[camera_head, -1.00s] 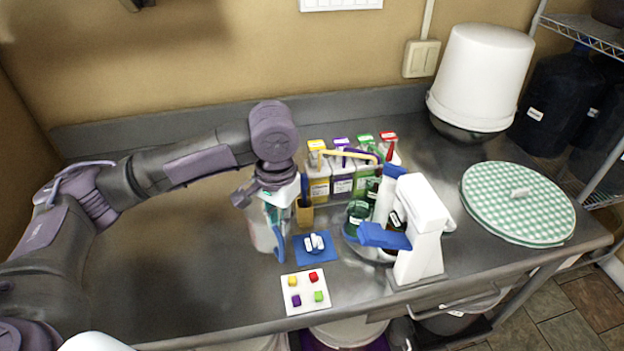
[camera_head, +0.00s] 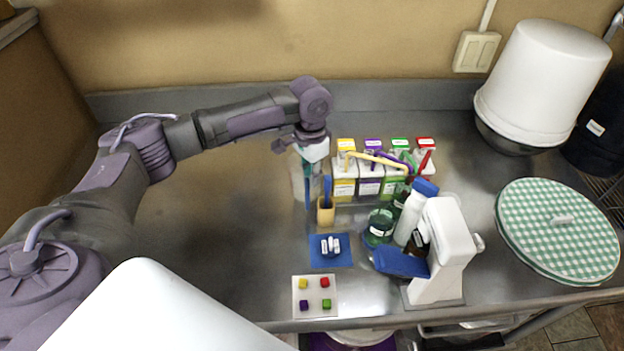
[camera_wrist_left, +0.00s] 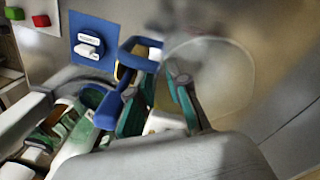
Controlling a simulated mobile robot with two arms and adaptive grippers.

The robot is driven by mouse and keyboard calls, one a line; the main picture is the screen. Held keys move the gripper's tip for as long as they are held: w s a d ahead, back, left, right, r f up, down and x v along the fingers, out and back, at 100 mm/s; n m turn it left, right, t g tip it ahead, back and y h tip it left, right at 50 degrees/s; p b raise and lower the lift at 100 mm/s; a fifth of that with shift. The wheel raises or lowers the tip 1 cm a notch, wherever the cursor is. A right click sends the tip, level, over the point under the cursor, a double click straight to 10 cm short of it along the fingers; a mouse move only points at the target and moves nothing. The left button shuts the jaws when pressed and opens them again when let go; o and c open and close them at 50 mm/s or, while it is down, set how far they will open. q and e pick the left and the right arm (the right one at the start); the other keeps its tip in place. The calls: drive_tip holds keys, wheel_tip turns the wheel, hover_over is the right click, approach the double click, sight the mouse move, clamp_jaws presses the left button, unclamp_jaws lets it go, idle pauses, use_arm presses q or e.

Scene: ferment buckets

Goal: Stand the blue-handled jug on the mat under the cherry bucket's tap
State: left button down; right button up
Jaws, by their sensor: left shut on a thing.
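The jug (camera_head: 298,185) is clear and has a blue handle (camera_head: 309,194). My left gripper (camera_head: 310,155) is shut on it from above, at the left of the spice-like bottles. In the left wrist view, its round clear body (camera_wrist_left: 222,70) and blue handle (camera_wrist_left: 104,112) show beside the fingers of my left gripper (camera_wrist_left: 158,102). Whether the jug touches the counter is unclear. Under the counter's front edge, part of a white bucket (camera_head: 362,336) and a purple patch (camera_head: 335,343) show. No tap or cherry label is visible. My right gripper is out of view.
Labelled bottles (camera_head: 370,180), a tan cup (camera_head: 326,212), a blue pad (camera_head: 321,261) and a tray with coloured cubes (camera_head: 315,290) stand near the jug. A white blue-handled device (camera_head: 447,250) and a checked round cover (camera_head: 540,225) are right. The left counter is clear.

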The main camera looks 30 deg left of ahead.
use_arm(q)
drive_tip(key=shift+f, duration=1.45)
drive_tip(key=c, duration=1.1)
unclamp_jaws()
drive_tip(key=shift+c, duration=0.2)
